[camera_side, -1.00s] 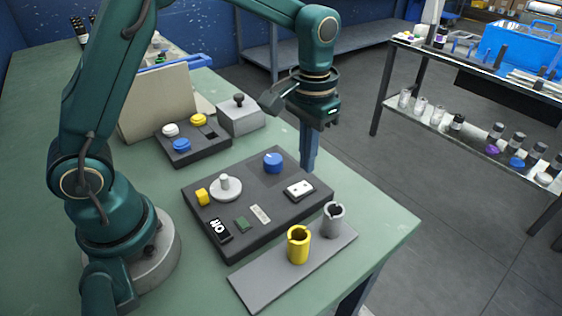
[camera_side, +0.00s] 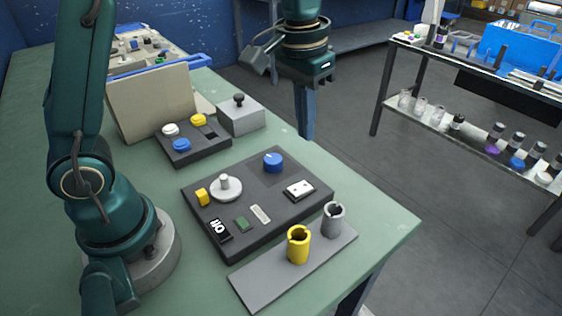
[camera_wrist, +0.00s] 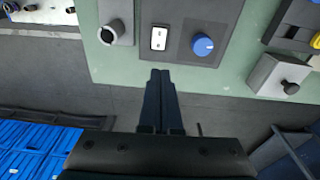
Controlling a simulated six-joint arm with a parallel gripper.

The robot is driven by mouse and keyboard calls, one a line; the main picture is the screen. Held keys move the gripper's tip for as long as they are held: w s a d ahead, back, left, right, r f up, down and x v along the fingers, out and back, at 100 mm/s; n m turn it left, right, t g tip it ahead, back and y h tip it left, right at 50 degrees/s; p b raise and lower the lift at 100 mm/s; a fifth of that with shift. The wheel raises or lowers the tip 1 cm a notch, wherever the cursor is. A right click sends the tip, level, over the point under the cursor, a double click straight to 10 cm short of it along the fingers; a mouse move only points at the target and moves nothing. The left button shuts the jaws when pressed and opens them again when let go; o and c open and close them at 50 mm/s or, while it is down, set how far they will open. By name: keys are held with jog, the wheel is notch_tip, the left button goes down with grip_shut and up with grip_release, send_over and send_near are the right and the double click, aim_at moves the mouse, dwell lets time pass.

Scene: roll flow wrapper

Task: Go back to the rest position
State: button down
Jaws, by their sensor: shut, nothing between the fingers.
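My gripper (camera_side: 306,138) points straight down in the side view, above and beyond the table's far right edge, near the grey joystick box (camera_side: 240,115). Its fingers are together and hold nothing. The wrist view shows the closed fingertips (camera_wrist: 160,74) in front of the table edge. The dark control panel (camera_side: 246,243) lies on the green table, with a blue knob (camera_side: 273,162), a white rocker switch (camera_side: 299,189), a round white-grey knob (camera_side: 226,188) and a yellow button (camera_side: 202,197). My gripper touches none of them.
A grey plate (camera_side: 255,287) carries a yellow cup (camera_side: 298,245) and a grey cup (camera_side: 333,219). A small button box (camera_side: 213,147) and a beige board (camera_side: 150,100) stand farther back. A shelf rack (camera_side: 400,118) stands right, across open floor.

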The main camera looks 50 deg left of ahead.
jog(key=s+a+r+t, duration=0.25)
jog(key=s+r, duration=0.25)
jog(key=s, duration=0.3)
jog(key=s+f+t, duration=0.2)
jog(key=s+f, duration=0.2)
jog(key=s, duration=0.2)
jog(key=shift+s, duration=0.35)
jog(key=shift+f, duration=0.1)
